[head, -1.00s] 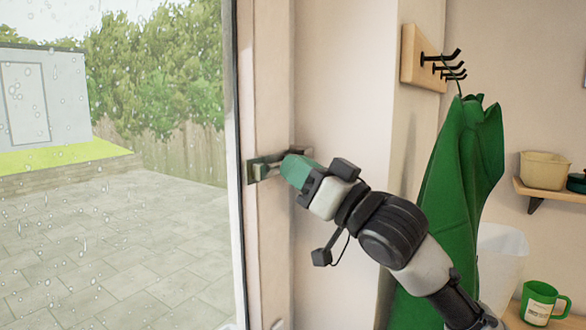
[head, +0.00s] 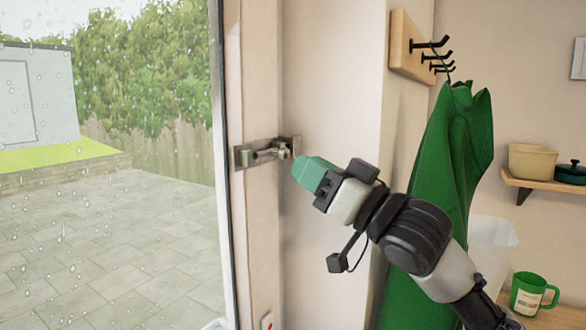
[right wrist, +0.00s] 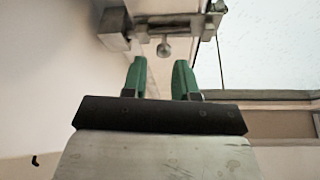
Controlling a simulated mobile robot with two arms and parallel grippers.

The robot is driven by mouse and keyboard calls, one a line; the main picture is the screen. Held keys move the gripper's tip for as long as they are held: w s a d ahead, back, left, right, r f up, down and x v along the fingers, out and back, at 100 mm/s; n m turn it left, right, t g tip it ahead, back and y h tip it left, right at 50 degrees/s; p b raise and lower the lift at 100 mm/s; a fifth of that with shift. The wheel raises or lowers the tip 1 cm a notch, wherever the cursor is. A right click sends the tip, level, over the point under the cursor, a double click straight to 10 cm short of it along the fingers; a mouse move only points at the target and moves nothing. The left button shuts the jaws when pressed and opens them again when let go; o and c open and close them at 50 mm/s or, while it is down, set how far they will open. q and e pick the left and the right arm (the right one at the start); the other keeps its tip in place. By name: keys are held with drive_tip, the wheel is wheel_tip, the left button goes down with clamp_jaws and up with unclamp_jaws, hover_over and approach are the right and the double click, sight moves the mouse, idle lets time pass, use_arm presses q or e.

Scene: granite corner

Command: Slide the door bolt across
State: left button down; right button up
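The metal door bolt (head: 268,152) is mounted across the pale frame at the glass door's right edge. Its rounded knob (head: 284,151) is near the right end of the fitting; the knob also shows in the right wrist view (right wrist: 163,48). My right gripper (head: 299,169), with green fingers, is just right of and below the bolt, apart from it. In the right wrist view the fingers (right wrist: 160,78) are open with an empty gap, and the knob is beyond the gap. How far the rod reaches into the bracket is hard to tell. My left gripper is not in view.
A wall corner stands right of the frame. A green cloth (head: 455,170) hangs from a hook rack (head: 412,48). A shelf (head: 548,186) holds a bowl, and a green mug (head: 530,295) stands lower right. The space in front of the frame below the bolt is clear.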

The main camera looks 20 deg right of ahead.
drive_tip(key=b+v, duration=0.2)
drive_tip(key=v, duration=0.4)
drive_tip(key=shift+s, duration=0.15)
drive_tip(key=shift+d, duration=0.1)
